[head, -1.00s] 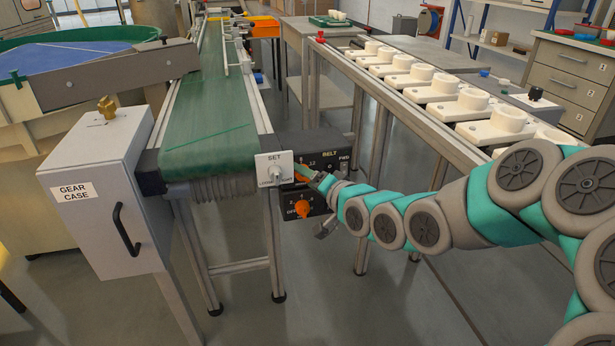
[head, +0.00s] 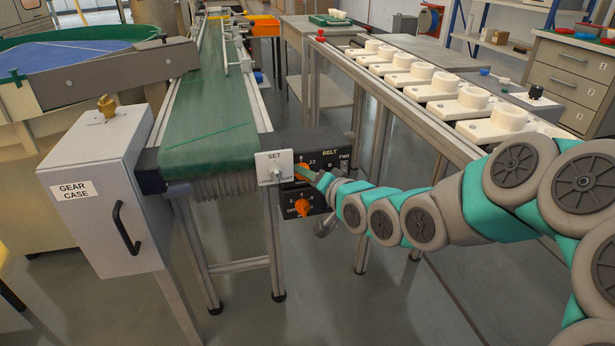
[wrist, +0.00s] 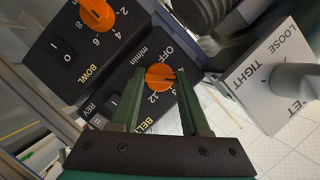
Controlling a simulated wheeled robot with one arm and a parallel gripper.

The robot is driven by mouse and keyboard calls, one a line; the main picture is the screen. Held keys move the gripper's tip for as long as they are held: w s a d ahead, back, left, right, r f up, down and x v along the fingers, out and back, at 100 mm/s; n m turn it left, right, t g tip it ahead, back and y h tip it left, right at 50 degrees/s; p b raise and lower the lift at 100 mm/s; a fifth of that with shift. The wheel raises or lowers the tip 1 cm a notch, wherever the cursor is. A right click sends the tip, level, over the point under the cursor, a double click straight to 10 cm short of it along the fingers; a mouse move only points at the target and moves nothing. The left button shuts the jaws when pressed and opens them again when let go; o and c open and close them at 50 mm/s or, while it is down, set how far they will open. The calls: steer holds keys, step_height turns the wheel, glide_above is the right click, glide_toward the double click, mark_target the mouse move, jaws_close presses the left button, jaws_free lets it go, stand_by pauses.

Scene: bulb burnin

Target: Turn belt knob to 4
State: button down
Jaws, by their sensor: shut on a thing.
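The orange belt knob (wrist: 160,78) sits on the dark BELT panel (wrist: 133,83), with OFF, 12 and other partly hidden marks around it. My gripper (wrist: 157,80) has its two green fingers on either side of this knob and is shut on it. A dark pointer line shows on the knob's right side in the wrist view; I cannot tell which number it points to. In the head view the belt knob (head: 302,167) is a small orange patch, partly hidden by my gripper (head: 312,176), which reaches in from the right.
The orange BOWL knob (head: 303,206) is just below on its own panel. A white SET plate (head: 267,166) marked LOOSE and TIGHT, with a grey knob, stands close left. The green conveyor (head: 210,110) is behind; a rack of white fixtures (head: 460,105) stands right.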

steer(key=n+h+b, duration=0.1)
steer(key=n, duration=0.1)
steer(key=shift+a+n+h, duration=0.1)
steer(key=shift+n+h, duration=0.3)
steer(key=shift+c, duration=1.9)
jaws_free()
steer(key=shift+r, duration=0.1)
steer(key=b+v, duration=0.2)
steer(key=v, duration=0.6)
